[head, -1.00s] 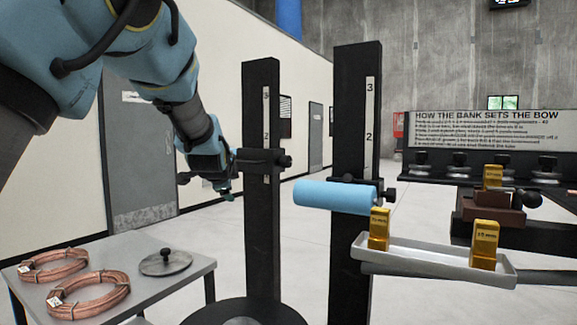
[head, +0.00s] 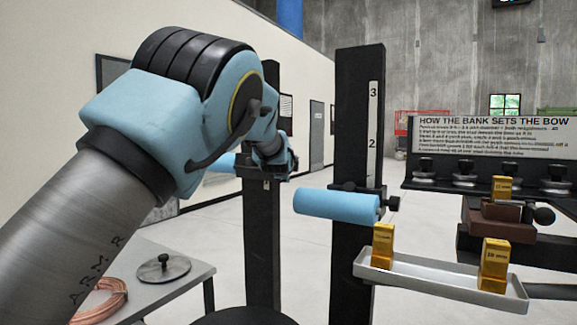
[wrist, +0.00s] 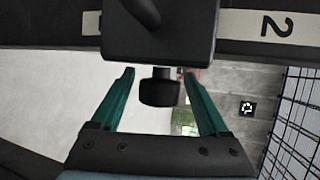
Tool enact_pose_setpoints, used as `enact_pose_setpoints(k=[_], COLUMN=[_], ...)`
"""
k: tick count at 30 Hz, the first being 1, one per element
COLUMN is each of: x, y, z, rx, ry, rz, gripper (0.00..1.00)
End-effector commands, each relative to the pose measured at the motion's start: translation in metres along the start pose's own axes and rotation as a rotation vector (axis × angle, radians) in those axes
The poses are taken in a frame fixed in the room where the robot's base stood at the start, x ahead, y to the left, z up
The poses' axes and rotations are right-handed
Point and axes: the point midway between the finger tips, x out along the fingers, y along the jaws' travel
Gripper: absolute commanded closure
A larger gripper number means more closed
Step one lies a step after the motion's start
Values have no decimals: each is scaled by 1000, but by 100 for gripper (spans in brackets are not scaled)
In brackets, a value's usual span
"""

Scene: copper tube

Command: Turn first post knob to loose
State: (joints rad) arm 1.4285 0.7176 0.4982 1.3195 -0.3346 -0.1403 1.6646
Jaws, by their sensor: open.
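The left black post (head: 262,235) carries a dark collar, mostly hidden behind my arm in the head view. A blue cylinder end (head: 222,162) shows left of this post. In the wrist view, a black collar block (wrist: 160,30) sits across a post with a white scale marked 2. A short black knob (wrist: 159,88) sticks out from the block towards my gripper. My gripper (wrist: 158,72) is open, one green finger on each side of the knob, with visible gaps. In the head view, the fingers by the left post cannot be made out clearly.
A second black post (head: 357,110) with a blue roller (head: 336,204) and knob stands to the right. A white tray (head: 430,277) with brass blocks is in front of it. A grey table (head: 190,285) with a copper coil (head: 105,300) and a lidded disc (head: 163,269) is at lower left.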

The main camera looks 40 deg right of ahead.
Motion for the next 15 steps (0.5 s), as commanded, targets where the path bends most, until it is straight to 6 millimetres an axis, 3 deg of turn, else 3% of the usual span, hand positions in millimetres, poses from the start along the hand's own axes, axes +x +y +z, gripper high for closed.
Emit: enact_pose_setpoints(k=[6,15], x=[14,15], y=[0,0], z=[0,0], rx=[-1,-2], ry=[0,1], rz=[0,0], gripper=[22,25])
